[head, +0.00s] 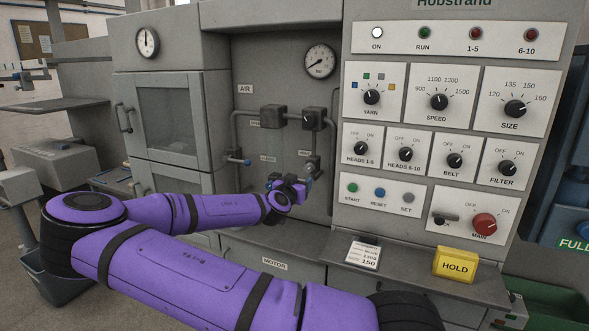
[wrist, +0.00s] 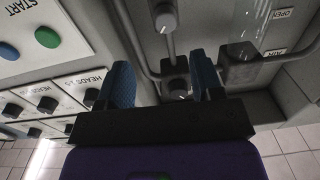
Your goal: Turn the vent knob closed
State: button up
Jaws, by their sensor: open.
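No readable label marks the vent knob. An upper dark valve block with a knob (head: 307,118) sits on the pipework; in the wrist view this knob (wrist: 177,93) appears between my fingers. A lower dark knob (head: 311,166) sits on the pipe beneath it and shows near the top of the wrist view (wrist: 165,20). I cannot tell which one is the vent knob. My gripper (head: 290,184) is open and empty, just below and left of the lower knob in the head view. Its blue fingers (wrist: 163,82) are apart. Contact with either knob cannot be made out.
The control panel (head: 436,158) with switches and buttons stands to the right. A ledge (head: 400,265) juts out below, with a card (head: 363,254) and a yellow HOLD sign (head: 455,265). A left pipe valve (head: 236,160) has a blue tip. A pressure gauge (head: 319,62) is above.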

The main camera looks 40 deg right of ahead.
aim_at(308, 169)
jog(key=x, duration=1)
jog(key=shift+w+d+r, duration=0.2)
jog(key=shift+w+r, duration=0.05)
jog(key=shift+w, duration=0.25)
jog(key=c, duration=0.9)
